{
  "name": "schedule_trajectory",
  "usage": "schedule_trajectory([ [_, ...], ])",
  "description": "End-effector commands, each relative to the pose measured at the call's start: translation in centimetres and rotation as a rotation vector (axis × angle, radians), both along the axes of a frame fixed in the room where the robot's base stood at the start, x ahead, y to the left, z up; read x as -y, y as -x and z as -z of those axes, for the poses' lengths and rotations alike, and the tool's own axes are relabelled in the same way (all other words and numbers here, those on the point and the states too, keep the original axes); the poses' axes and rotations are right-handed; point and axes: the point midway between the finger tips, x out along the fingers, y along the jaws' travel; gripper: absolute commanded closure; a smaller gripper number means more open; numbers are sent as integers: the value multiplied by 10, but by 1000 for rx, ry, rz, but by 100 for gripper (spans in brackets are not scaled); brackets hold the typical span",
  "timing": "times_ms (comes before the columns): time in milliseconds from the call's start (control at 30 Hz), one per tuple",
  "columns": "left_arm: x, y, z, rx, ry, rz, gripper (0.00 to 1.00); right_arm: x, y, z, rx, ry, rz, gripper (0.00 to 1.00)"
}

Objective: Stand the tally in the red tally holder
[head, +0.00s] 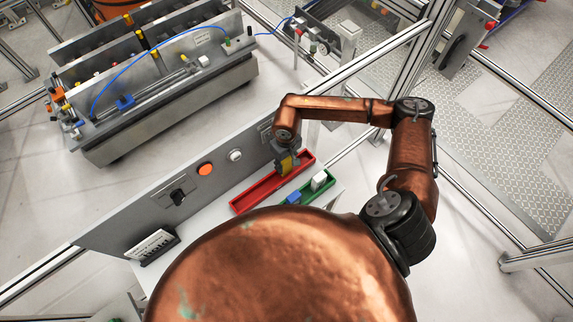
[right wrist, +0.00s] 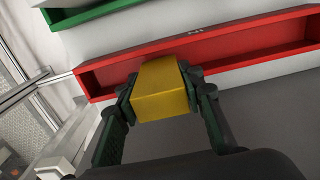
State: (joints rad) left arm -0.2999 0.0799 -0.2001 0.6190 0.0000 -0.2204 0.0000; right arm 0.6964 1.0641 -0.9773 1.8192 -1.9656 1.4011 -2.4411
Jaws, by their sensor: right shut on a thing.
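The red tally holder (head: 249,199) is a long, narrow open tray on the white shelf beside the grey panel. It also runs across the right wrist view (right wrist: 240,46). My right gripper (head: 287,164) is over its far end and is shut on the yellow tally (right wrist: 160,90), a block. The tally (head: 286,166) shows in the head view as a small patch, mostly hidden by the fingers. In the wrist view it overlaps the holder's channel and near wall; I cannot tell whether it is inside or above. My left gripper is not in view.
A green holder (head: 308,197) beside the red one carries a blue block (head: 293,197) and a white block (head: 319,180). The grey panel (head: 218,180) with an orange button (head: 205,169) and a black switch (head: 177,197) stands close behind the red holder.

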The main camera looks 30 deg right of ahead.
Motion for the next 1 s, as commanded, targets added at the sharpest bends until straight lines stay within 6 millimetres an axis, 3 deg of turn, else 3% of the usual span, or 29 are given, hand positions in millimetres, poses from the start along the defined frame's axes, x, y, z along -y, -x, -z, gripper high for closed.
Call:
schedule_trajectory([
  [133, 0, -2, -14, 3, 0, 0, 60, -1, 1, 14, -1, -1, 0, 90],
  [567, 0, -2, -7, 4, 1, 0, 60, 0, 1, 22, 0, 0, -1, 90],
  [600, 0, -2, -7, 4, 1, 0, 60, 0, 1, 23, 0, 0, -1, 64],
  [833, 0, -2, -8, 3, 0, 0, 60, 0, 1, 21, -1, 0, -1, 48],
  [1000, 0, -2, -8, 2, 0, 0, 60, 0, 1, 21, -1, 0, -1, 47],
])
